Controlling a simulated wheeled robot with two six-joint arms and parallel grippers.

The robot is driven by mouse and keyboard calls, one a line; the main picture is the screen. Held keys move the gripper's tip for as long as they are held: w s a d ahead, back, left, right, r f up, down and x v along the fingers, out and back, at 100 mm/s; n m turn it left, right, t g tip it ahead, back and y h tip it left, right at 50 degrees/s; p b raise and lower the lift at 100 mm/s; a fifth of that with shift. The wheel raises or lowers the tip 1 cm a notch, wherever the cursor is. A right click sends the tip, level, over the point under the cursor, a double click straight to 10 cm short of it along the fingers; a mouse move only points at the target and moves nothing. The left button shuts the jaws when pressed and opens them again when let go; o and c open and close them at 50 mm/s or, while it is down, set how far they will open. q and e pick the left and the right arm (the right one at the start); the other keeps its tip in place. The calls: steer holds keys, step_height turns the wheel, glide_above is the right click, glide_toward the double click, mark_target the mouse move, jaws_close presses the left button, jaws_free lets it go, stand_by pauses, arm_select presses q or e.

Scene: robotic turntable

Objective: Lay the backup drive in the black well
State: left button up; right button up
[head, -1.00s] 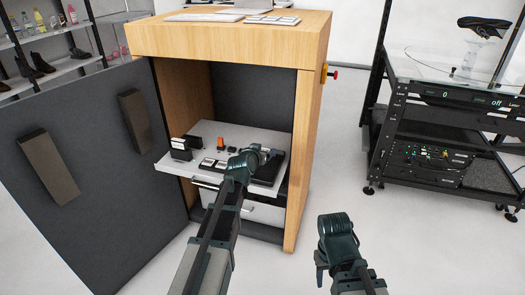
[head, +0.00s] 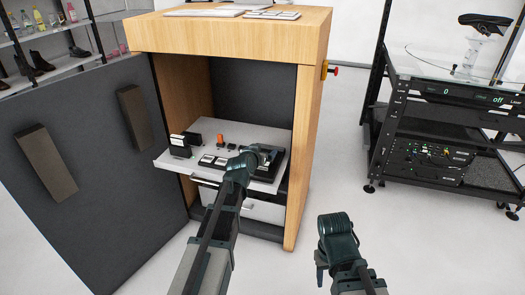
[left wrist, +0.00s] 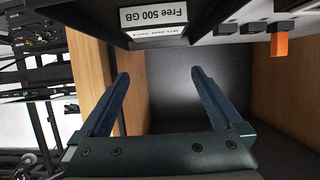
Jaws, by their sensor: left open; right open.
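In the left wrist view, a dark box with a white label reading "Free 500 GB" (left wrist: 153,17) hangs inverted at the top, beyond my fingers. I take it to be the backup drive. In the head view a black recessed unit (head: 270,170), perhaps the black well, lies at the right of the pull-out shelf, partly hidden by my left gripper. My left gripper (head: 262,152) is over the shelf; the left wrist view shows its fingers (left wrist: 160,75) wide apart with nothing between them. My right gripper (head: 320,268) is open, low outside the cabinet.
The pale shelf (head: 170,161) sits inside a wooden cabinet (head: 305,150). Black boxes with white faces (head: 180,147) stand at its left, beside an orange piece (head: 220,140) and flat white-topped items (head: 213,161). The open dark door (head: 90,170) is left; a black rack (head: 430,150) stands right.

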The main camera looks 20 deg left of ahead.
arm_select(q)
steer(key=p+v, duration=0.4)
steer(key=v, duration=0.9)
steer(key=shift+r+p, duration=0.15)
steer(key=shift+p, duration=0.25)
steer(key=shift+s, duration=0.1)
steer(key=s+d+f+m+g+h, duration=0.1)
steer(key=s+d+f+g, duration=0.25)
steer(key=d, duration=0.35)
steer(key=s+d+f+m+g+h, duration=0.1)
steer(key=s+d+f+m+g, duration=0.1)
steer(key=s+d+f+g, duration=0.25)
steer(key=s+d+f+g+y, duration=0.2)
steer(key=s+d+f+g, duration=0.1)
steer(key=s, duration=0.4)
steer(key=s+d+f+g+y, duration=0.1)
steer(key=s+d+f+g, duration=0.15)
steer(key=s, duration=0.45)
step_height(320, 180, up, 27)
steer(key=s+p, duration=0.1)
steer(key=p, duration=2.5)
steer(key=shift+s+f+y, duration=0.15)
steer(key=shift+f+y, duration=0.1)
steer(key=shift+y, duration=0.05)
